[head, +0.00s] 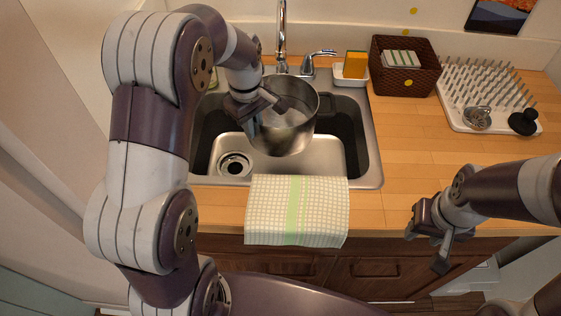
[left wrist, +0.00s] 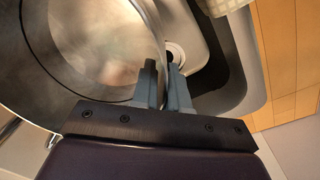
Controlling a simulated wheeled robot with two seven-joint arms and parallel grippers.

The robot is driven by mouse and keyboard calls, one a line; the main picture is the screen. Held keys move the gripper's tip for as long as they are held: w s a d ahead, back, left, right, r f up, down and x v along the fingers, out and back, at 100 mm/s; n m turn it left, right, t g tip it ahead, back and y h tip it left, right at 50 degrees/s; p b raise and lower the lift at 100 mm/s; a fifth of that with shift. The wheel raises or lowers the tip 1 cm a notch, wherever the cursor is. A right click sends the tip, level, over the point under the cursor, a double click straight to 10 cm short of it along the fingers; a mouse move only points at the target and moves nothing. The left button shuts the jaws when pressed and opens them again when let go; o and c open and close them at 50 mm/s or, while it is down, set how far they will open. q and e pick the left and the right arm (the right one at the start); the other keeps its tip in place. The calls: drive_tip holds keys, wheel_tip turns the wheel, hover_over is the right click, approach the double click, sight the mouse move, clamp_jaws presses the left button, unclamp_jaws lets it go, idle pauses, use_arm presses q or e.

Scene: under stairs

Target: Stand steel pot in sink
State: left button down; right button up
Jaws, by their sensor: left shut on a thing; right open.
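The steel pot (head: 293,124) is in the head view, over the middle of the sink (head: 316,165) and below the faucet. It looks upright or only slightly tilted. Its base appears above the sink floor, but I cannot tell for sure whether it touches. My left gripper (head: 258,113) is shut on the pot's left rim. The left wrist view shows the fingers (left wrist: 166,88) pinching the wall of the pot (left wrist: 85,45), with the drain beyond them. My right gripper (head: 436,240) is open and empty in front of the counter's edge, right of the towel.
A checked towel (head: 297,210) hangs over the sink's front edge. The faucet (head: 282,40) stands behind the pot. A sponge holder (head: 352,72), a brown basket (head: 404,68) and a drying rack (head: 487,95) with small items stand at the right. The counter (head: 405,150) right of the sink is clear.

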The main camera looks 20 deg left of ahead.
use_arm(q)
wheel_tip(320, 180, down, 3)
drive_tip(key=shift+w+f+b, duration=0.15)
drive_tip(key=shift+f+b, duration=0.05)
drive_tip(key=shift+b, duration=0.65)
wheel_tip(320, 180, down, 10)
drive_tip(key=shift+f, duration=0.1)
drive_tip(key=c, duration=1.1)
unclamp_jaws()
drive_tip(key=shift+c, duration=0.2)
wheel_tip(320, 180, up, 12)
drive_tip(key=s, duration=0.1)
drive_tip(key=s+d+m, duration=0.1)
drive_tip(key=s+m, duration=0.3)
drive_tip(key=s, duration=0.1)
drive_tip(key=s+d+f+m, duration=0.1)
drive_tip(key=s+m, duration=0.3)
drive_tip(key=s+d+m+t, duration=0.1)
drive_tip(key=s+m, duration=0.3)
drive_tip(key=s, duration=0.1)
drive_tip(key=shift+s+d+f, duration=0.15)
drive_tip(key=shift+s+d, duration=0.1)
drive_tip(key=shift+s, duration=0.05)
drive_tip(key=shift+f, duration=0.1)
